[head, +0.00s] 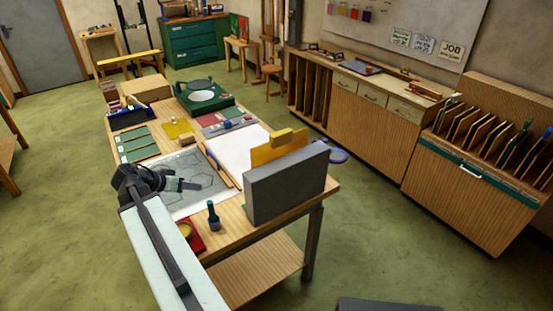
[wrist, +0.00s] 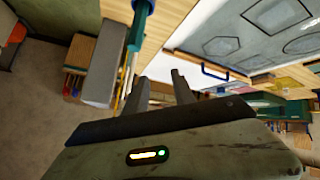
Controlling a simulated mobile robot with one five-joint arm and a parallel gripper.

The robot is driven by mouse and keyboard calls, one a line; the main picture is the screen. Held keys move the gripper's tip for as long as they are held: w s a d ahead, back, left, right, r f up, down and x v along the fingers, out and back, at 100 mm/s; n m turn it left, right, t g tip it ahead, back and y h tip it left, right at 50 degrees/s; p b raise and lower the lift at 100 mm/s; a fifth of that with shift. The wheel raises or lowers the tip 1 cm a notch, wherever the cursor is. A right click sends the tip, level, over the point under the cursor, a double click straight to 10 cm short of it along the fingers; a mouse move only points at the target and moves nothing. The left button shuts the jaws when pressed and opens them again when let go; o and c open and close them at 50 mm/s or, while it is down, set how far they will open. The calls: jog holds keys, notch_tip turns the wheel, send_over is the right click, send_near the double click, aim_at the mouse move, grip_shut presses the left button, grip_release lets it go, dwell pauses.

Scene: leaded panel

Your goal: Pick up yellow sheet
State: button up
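A large yellow sheet (head: 268,151) stands upright behind a dark grey block (head: 285,187) on the workbench in the head view, its lower part hidden by the block. A yellow block-like piece (head: 283,136) shows at its top edge. A smaller flat yellow piece (head: 178,128) lies farther back on the bench. My gripper (head: 188,181) is above the drawing with dark outlines (head: 190,172), left of the large sheet and apart from it. In the wrist view its two fingers (wrist: 160,92) are spread, with nothing held between them. I cannot surely pick out the large sheet there.
A dark-handled tool (head: 213,216) stands upright near the front bench edge, beside a red tray (head: 192,239). A green case (head: 208,95) is at the back. White paper (head: 236,150) lies mid-bench. A slotted rack (head: 490,130) stands at the right.

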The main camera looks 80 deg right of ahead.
aim_at(267, 150)
jog(key=s+d+r+m+g, duration=0.1)
jog(key=s+d+r+m, duration=0.1)
jog(key=s+d, duration=0.2)
jog(key=s+d+r+m+g, duration=0.2)
jog(key=s+d+r+m, duration=0.1)
jog(key=s, duration=0.6)
jog(key=s+d+r+m+g+h, duration=0.1)
jog(key=s+d+r+m+g, duration=0.1)
jog(key=s+d, duration=0.3)
jog(key=shift+s+d+r+m, duration=0.2)
jog(key=shift+s+r, duration=0.05)
jog(key=shift+s, duration=0.45)
jog(key=shift+s+d+r+m, duration=0.15)
jog(key=shift+s+r+m, duration=0.05)
jog(key=shift+s, duration=0.45)
jog(key=b+x, duration=0.1)
jog(key=x, duration=0.1)
jog(key=b+x, duration=0.1)
jog(key=x, duration=0.2)
jog(key=shift+d+f, duration=0.1)
jog(key=shift+d, duration=0.3)
grip_shut()
